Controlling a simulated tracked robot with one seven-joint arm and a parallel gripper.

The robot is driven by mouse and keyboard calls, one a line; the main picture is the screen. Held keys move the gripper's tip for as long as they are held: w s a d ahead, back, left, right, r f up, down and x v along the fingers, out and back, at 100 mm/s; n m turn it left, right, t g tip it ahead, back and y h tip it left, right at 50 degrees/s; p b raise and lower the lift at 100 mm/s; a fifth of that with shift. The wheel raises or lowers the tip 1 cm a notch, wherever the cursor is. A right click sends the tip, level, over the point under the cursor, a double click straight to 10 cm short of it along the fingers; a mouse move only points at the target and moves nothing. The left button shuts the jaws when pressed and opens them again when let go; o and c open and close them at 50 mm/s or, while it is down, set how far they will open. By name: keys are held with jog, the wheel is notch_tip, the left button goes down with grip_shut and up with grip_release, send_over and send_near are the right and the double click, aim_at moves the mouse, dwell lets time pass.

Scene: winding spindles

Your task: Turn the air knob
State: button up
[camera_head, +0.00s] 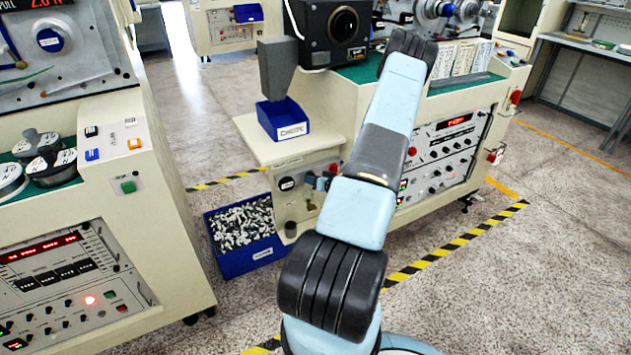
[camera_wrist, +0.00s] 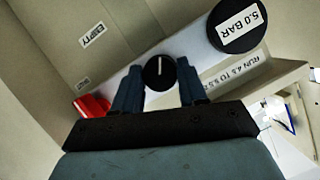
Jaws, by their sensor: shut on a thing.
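The air knob (camera_wrist: 158,73) is a small round black knob with a white pointer line, seen in the wrist view on a pale panel. The line runs nearly straight up and down in that picture. My gripper (camera_wrist: 159,84) has one dark blue finger on each side of the knob and is shut on it. A round black gauge (camera_wrist: 237,25) labelled "5.0 BAR" sits up and to the right of the knob. In the head view the gauge (camera_head: 287,184) shows on the front of the cream machine; my arm hides much of the area beside it.
A red part (camera_wrist: 92,107) is close to the left finger in the wrist view. A blue bin (camera_head: 282,118) sits on the machine's ledge, and a blue crate of small parts (camera_head: 243,232) stands on the floor below. A cream cabinet (camera_head: 165,215) stands at the left.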

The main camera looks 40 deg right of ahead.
jog(key=shift+d+m+y, duration=0.2)
jog(key=shift+m+y, duration=0.2)
jog(key=shift+m, duration=0.3)
jog(key=o, duration=1.1)
jog(key=shift+c, duration=0.2)
jog(key=v, duration=1.3)
jog(key=shift+s+f, duration=0.25)
jog(key=shift+s, duration=0.3)
